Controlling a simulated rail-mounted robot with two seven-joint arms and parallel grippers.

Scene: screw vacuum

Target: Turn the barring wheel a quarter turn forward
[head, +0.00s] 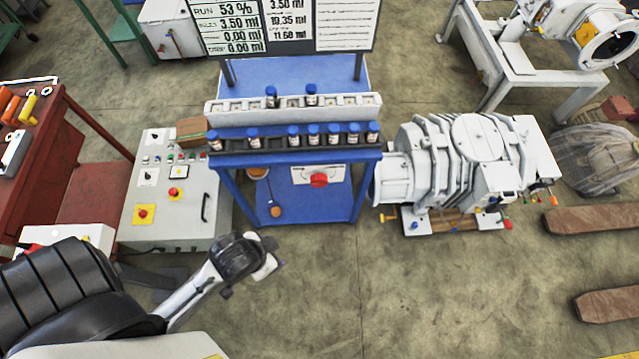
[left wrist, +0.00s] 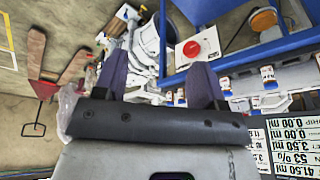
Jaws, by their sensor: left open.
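The white ribbed screw pump (head: 465,160) stands on the floor right of the blue stand, and part of it shows in the left wrist view (left wrist: 147,45). I cannot make out for sure which part is the barring wheel. A round red knob (head: 319,180) sits on a white plate on the stand's front; it also shows in the left wrist view (left wrist: 192,49). My left gripper (head: 265,262) is in front of the stand, apart from it. Its fingers (left wrist: 158,62) are spread with nothing held between them. My right gripper is not in view.
A grey control cabinet (head: 175,215) stands left of the blue stand (head: 235,165), which carries several blue-capped vials (head: 313,133). A display board (head: 285,25) rises behind. Brown forks (head: 595,219) lie at the right. The floor before the pump (head: 430,290) is clear.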

